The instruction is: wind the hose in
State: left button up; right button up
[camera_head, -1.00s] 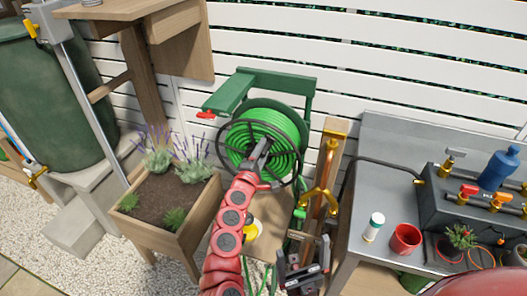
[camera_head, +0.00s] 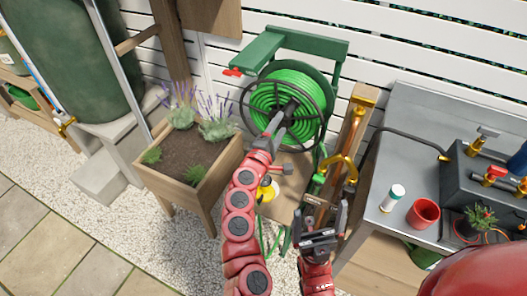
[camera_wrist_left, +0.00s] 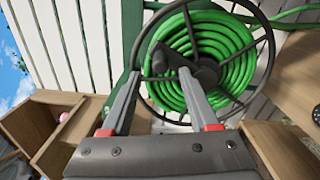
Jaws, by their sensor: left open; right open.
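The green hose (camera_head: 268,97) lies coiled on a reel in a green frame (camera_head: 293,41) against the white fence. The reel's dark wheel (camera_head: 323,116) has spokes and a crank knob, which shows in the left wrist view (camera_wrist_left: 160,59). A length of hose hangs down below the reel. My left gripper (camera_head: 285,112) reaches up in front of the wheel. In the left wrist view its open fingers (camera_wrist_left: 157,82) stand on either side of the knob; contact cannot be told. My right gripper (camera_head: 325,215) is open and empty, low in front of the wooden post.
A wooden planter (camera_head: 197,190) with lavender stands left of my left arm. A grey bench (camera_head: 415,150) with a red cup (camera_head: 422,213) and a white bottle (camera_head: 392,198) is at right. A wooden post (camera_head: 340,150) with a brass tap stands between reel and bench.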

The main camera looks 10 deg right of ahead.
pick_arm(q)
jog(key=v, duration=1)
jog(key=shift+s+a, duration=0.3)
jog(key=shift+f, duration=0.1)
